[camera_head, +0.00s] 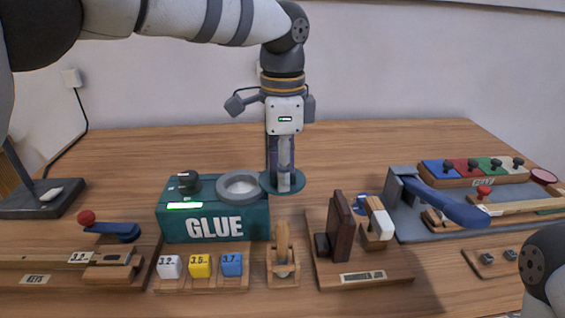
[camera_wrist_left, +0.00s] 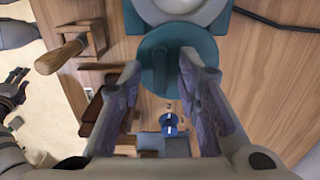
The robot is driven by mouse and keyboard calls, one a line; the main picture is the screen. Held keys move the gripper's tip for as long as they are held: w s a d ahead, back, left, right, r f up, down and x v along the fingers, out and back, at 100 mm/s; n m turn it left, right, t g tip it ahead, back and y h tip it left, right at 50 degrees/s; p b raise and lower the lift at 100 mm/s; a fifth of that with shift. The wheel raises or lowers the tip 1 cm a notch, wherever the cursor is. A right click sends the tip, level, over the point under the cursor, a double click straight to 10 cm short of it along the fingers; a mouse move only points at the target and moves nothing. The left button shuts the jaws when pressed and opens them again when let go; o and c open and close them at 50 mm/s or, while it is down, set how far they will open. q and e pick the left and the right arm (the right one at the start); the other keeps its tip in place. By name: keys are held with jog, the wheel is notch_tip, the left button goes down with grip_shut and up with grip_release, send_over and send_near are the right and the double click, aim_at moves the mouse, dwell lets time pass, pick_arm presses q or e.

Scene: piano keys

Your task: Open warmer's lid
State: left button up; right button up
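The glue warmer (camera_head: 175,222) is a teal box marked GLUE with a lit green display. A grey ring (camera_head: 240,186) on its top surrounds an uncovered pale opening. The round teal lid (camera_head: 270,183) is at the box's right, beside the ring, not over it. In the left wrist view the lid (camera_wrist_left: 145,45) has a raised bar across it, next to the pot. My left gripper (camera_head: 284,184) points down over the lid. Its fingers (camera_wrist_left: 160,68) are apart, one on each side of the bar, with a visible gap. My right gripper does not show clearly; only part of my right arm shows.
A wooden tool (camera_head: 283,262) stands in front of the lid. A wooden stand (camera_head: 365,270) is at its right. Numbered blocks (camera_head: 200,266) sit before the warmer. A blue-handled lever (camera_head: 440,203) is at the right. The table behind the warmer is bare.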

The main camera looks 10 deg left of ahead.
pick_arm(q)
notch_tip(320, 180, up, 12)
dwell(0.3)
